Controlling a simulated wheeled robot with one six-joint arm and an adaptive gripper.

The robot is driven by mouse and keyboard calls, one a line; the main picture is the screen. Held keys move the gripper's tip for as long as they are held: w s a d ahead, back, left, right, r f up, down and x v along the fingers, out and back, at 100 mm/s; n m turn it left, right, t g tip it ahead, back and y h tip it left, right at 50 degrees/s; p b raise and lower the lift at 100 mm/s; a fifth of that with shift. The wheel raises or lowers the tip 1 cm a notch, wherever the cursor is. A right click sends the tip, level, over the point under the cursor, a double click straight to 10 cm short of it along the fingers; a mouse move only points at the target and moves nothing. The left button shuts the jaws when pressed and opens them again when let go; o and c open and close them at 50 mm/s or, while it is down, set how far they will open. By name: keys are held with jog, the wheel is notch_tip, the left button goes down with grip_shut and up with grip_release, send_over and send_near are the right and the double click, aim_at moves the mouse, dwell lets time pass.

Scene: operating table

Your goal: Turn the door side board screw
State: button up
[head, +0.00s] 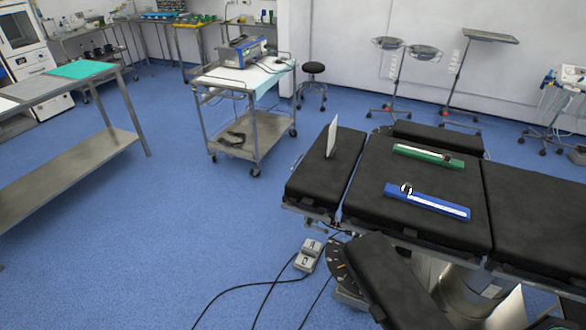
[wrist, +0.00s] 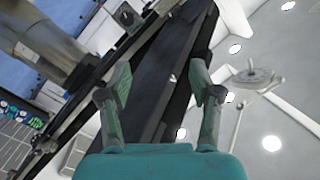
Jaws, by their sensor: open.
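A blue board (head: 450,209) with a white strip lies on the black operating table (head: 530,210). A small dark and white screw knob (head: 406,188) stands at its left end. A green board (head: 410,152) with a white strip lies farther back, with a small dark knob (head: 447,157) near its right end. I cannot tell which board is the door side one. My gripper (wrist: 160,76) is open in the wrist view, its two fingers apart with nothing held between them. A long black surface shows beyond them. Neither board is clearly recognisable in that view.
A thin white panel (head: 333,136) stands upright on the table's left pad. A steel trolley (head: 250,128) with a blue device stands behind left. A foot pedal (head: 308,255) and cables lie on the blue floor. A lamp-like fixture (wrist: 253,78) shows in the wrist view.

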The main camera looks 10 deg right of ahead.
jog(key=s+a+r+n+g+y, duration=0.1)
jog(key=s+a+r+n+y, duration=0.2)
jog(key=s+r+n, duration=0.3)
jog(key=s+a+r+n+y, duration=0.2)
jog(key=s+a+r+n, duration=0.3)
jog(key=s+r, duration=0.6)
notch_tip(320, 180, up, 4)
jog(key=shift+s+a+r+n+g+y, duration=0.1)
jog(key=shift+s+a+n+g+y, duration=0.15)
jog(key=shift+n+g+y, duration=0.15)
